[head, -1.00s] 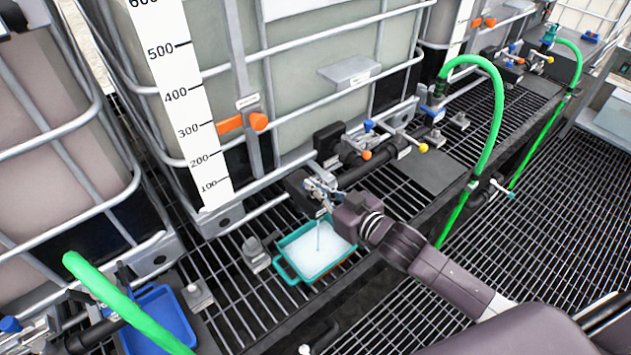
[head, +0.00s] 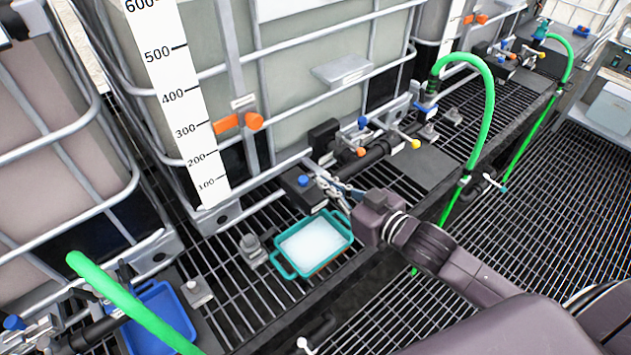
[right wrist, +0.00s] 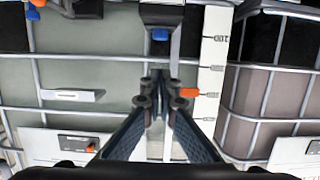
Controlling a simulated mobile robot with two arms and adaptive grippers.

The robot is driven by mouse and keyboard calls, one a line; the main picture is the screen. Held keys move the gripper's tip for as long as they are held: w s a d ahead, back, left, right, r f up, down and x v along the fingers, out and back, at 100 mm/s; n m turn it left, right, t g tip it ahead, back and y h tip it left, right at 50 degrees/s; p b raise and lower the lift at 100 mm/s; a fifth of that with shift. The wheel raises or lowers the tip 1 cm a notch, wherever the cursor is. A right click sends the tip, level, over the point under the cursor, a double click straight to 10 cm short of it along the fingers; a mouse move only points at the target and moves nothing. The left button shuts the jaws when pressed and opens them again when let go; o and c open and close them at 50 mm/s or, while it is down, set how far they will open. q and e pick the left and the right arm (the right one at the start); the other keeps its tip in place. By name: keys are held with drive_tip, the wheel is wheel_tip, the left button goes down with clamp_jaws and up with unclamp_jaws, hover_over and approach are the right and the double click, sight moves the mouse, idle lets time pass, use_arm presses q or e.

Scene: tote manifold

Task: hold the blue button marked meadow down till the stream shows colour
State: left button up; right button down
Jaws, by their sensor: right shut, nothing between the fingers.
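A blue button (head: 303,181) sits on top of a black valve box (head: 297,192) at the front of the middle tank. The button also shows at the top of the right wrist view (right wrist: 160,34). No marking on it is readable. My right gripper (head: 324,182) is shut and empty, its fingertips just right of the button and apart from it. Below the box, a teal tray (head: 283,262) holds whitish liquid. No stream shows falling into it. My left gripper is not in view.
A scale strip (head: 180,90) and an orange marker (head: 252,122) are on the middle tank. Black pipes with blue, orange and yellow knobs lie right of the button. A green hose (head: 490,105) arches farther right. A blue tray (head: 160,315) sits lower left on the grating.

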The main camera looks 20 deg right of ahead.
drive_tip(key=v, duration=0.3)
drive_tip(key=shift+s+d+r+b, duration=0.1)
drive_tip(key=shift+s+r+b, duration=0.1)
drive_tip(key=shift+s+b, duration=0.15)
drive_tip(key=shift+w, duration=0.1)
idle(0.4)
